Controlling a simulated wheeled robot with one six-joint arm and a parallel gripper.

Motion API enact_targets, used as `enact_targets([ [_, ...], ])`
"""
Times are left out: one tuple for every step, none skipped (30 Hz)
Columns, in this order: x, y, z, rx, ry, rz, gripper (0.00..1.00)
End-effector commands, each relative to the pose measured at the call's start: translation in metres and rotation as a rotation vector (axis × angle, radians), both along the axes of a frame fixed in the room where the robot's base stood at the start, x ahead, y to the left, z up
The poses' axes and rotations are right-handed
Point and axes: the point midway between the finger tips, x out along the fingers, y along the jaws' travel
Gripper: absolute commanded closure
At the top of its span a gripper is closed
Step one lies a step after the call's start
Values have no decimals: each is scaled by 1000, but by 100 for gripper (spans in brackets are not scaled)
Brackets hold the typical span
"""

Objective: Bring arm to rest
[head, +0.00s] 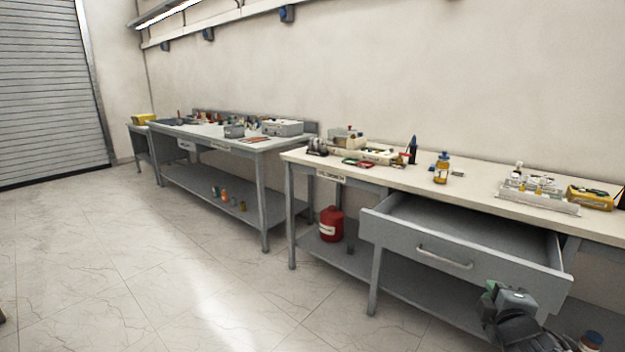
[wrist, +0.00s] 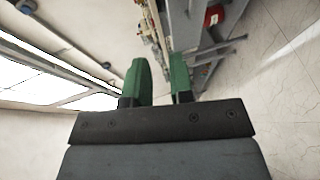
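My gripper (head: 490,290) is at the lower right of the head view, in front of the right end of the open drawer (head: 440,253). In the wrist view its two green fingers (wrist: 160,82) stand apart with a clear gap between them. Nothing shows in the gap but the background bench, so the gripper is open and empty. The head view does not show clearly whether the gripper touches the drawer front. Part of my arm is cut off at the bottom of the head view.
The drawer is pulled out of the near workbench (head: 475,185). A red can (head: 331,224) is on the lower shelf. A second bench (head: 220,140) stands farther left. The floor at left is clear.

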Motion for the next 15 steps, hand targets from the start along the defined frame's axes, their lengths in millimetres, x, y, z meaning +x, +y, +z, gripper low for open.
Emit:
enact_targets([
  [1,2,5,13,3,-5,78],
  [1,3,7,30,6,-13,78],
  [2,5,9,51,11,-25,78],
  [2,7,11,68,15,-34,78],
  [3,9,13,86,19,-40,78],
  [3,12,15,110,24,-51,78],
  [3,14,16,128,30,-60,78],
  [4,16,18,149,34,-71,78],
  [4,18,20,177,42,-84,78],
  [4,20,22,200,47,-96,78],
  [3,22,25,225,54,-111,78],
  [3,25,27,260,63,-129,78],
  [2,28,30,292,71,-146,78],
  [1,31,32,322,79,-162,78],
  [0,36,36,368,93,-187,78],
])
